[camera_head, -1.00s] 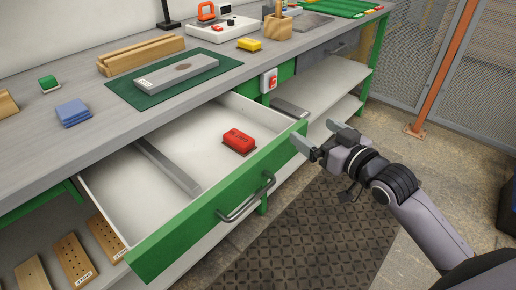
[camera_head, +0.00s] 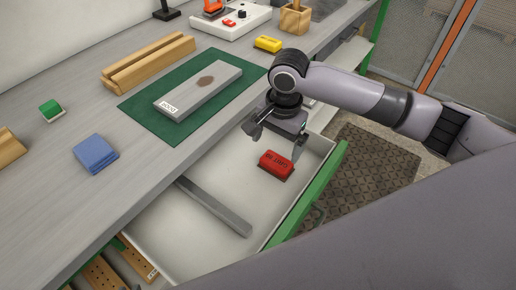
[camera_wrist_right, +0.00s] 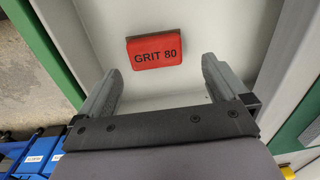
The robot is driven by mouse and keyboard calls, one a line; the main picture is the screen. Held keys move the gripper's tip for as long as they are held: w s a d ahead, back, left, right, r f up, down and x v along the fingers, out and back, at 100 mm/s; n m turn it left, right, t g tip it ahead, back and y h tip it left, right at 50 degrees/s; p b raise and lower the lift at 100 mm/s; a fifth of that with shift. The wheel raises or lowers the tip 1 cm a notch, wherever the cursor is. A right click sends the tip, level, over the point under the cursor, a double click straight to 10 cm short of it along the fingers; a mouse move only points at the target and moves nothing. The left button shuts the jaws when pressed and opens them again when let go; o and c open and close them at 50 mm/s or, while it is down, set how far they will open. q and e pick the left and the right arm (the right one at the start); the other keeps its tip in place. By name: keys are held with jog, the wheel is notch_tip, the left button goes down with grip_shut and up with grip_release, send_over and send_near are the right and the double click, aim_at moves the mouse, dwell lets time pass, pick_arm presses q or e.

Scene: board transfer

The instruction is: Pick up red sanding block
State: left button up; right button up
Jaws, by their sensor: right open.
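The red sanding block (camera_head: 276,165) lies flat in the open drawer (camera_head: 218,260), near its right end. In the right wrist view the block (camera_wrist_right: 157,50) shows the label "GRIT 80" and lies ahead of the fingertips, between their lines. My right gripper (camera_head: 272,147) is open and empty above the drawer, over the block and apart from it. In the right wrist view its two fingers (camera_wrist_right: 160,68) are spread wider than the block. My left gripper is not in view.
A grey metal bar (camera_head: 213,206) lies across the drawer. On the bench are a stained grey board (camera_head: 200,88) on a green mat (camera_head: 142,110), blue pads (camera_head: 95,153), a green block (camera_head: 50,108) and a yellow block (camera_head: 268,43). The drawer's white floor around the red block is clear.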

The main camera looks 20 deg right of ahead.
aim_at(277, 161)
jog(key=shift+d+r, duration=0.1)
jog(key=shift+d, duration=0.2)
jog(key=shift+f+m, duration=0.3)
notch_tip(277, 161, down, 6)
jog(key=shift+s+f, duration=0.1)
jog(key=shift+f, duration=0.1)
jog(key=shift+a, duration=0.1)
jog(key=c, duration=0.8)
